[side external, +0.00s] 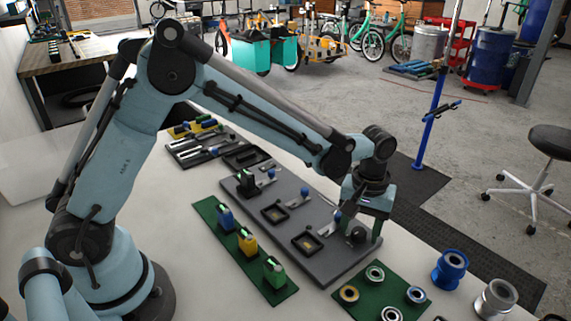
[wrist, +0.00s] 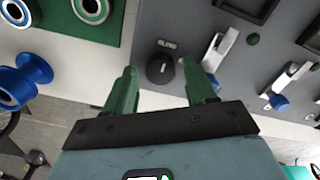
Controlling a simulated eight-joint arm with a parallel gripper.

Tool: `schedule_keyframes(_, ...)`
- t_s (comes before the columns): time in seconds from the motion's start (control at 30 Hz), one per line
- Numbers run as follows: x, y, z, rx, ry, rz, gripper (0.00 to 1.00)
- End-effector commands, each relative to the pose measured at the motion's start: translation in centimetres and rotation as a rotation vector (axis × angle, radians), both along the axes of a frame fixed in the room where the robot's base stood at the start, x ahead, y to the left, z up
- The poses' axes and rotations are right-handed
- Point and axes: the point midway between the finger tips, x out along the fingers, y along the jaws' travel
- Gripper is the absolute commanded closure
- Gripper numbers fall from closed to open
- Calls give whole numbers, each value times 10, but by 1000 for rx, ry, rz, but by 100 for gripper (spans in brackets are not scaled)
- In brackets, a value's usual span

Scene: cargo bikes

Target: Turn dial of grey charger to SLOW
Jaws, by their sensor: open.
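A round black dial (wrist: 160,69) sits on a grey panel (wrist: 148,21), with a small light label beside it that is too blurred to read. The dial also shows in the side view (side external: 356,236), near the front right end of the grey panel (side external: 335,262). My gripper (side external: 359,229) points down over this end of the panel. Its green fingers are open and empty. In the wrist view the dial appears between the two fingertips; I cannot tell whether they touch it. I cannot make out which setting the dial points to.
Metal levers with blue knobs (wrist: 278,101) and black square frames (side external: 307,243) stand on the panel beside the dial. A green mat with coloured blocks (side external: 205,208) lies to the left.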

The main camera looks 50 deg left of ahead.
Motion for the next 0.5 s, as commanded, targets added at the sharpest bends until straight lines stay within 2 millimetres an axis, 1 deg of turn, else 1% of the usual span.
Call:
schedule_keyframes(0.07,1,2,0,4,-2,-76,41)
schedule_keyframes(0.5,1,0,0,2,-2,-573,41)
